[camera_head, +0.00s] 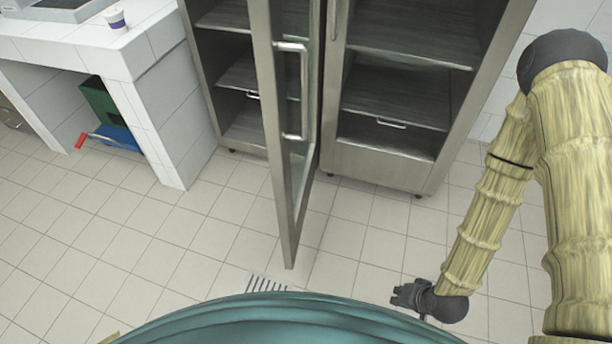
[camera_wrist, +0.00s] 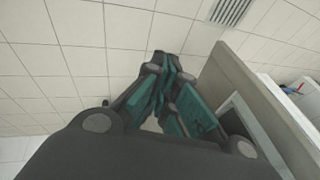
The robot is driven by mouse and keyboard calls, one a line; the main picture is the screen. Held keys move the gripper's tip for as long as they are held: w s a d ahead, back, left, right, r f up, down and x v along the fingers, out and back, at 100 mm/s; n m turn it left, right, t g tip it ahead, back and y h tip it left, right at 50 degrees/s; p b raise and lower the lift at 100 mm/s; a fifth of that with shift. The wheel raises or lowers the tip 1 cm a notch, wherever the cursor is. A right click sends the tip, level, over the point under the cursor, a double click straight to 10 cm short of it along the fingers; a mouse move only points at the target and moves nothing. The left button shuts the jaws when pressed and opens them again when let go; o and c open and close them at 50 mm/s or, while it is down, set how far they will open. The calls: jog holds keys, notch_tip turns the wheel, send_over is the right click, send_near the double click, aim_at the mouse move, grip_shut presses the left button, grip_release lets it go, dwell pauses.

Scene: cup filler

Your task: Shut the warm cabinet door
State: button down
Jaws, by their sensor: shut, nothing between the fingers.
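The warm cabinet (camera_head: 383,165) stands at the back with two bays. Its left door (camera_head: 268,130) is swung wide open toward me, a glass panel in a steel frame with a long vertical handle (camera_head: 303,92). Shelves show in the open left bay. My gripper (camera_head: 403,295) is low at the right in the head view, to the right of the open door and apart from it. In the wrist view my gripper (camera_wrist: 168,68) is shut and empty, with a steel frame edge, probably the door (camera_wrist: 245,90), at its right.
A white tiled counter (camera_head: 150,45) with a paper cup (camera_head: 115,19) stands at the left. Under it are a green crate (camera_head: 100,100) and a blue item with a red handle (camera_head: 115,137). A floor drain (camera_head: 265,284) lies below the door. The tiled floor around is clear.

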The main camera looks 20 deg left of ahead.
jog(key=w+a+r+t+y, duration=0.25)
jog(key=w+a, duration=0.35)
jog(key=w, duration=0.3)
jog(key=n+g+y+b, duration=0.2)
jog(key=g+y, duration=0.6)
jog(key=y, duration=0.4)
send_near(290, 172)
jog(key=shift+t, duration=0.25)
jog(key=a, duration=0.2)
jog(key=s+a, duration=0.1)
jog(key=a, duration=0.3)
jog(key=shift+s+a+r+p, duration=0.2)
jog(key=shift+a+r+p, duration=0.05)
jog(key=shift+a+p, duration=0.15)
jog(key=shift+a, duration=0.1)
jog(key=shift+a, duration=0.1)
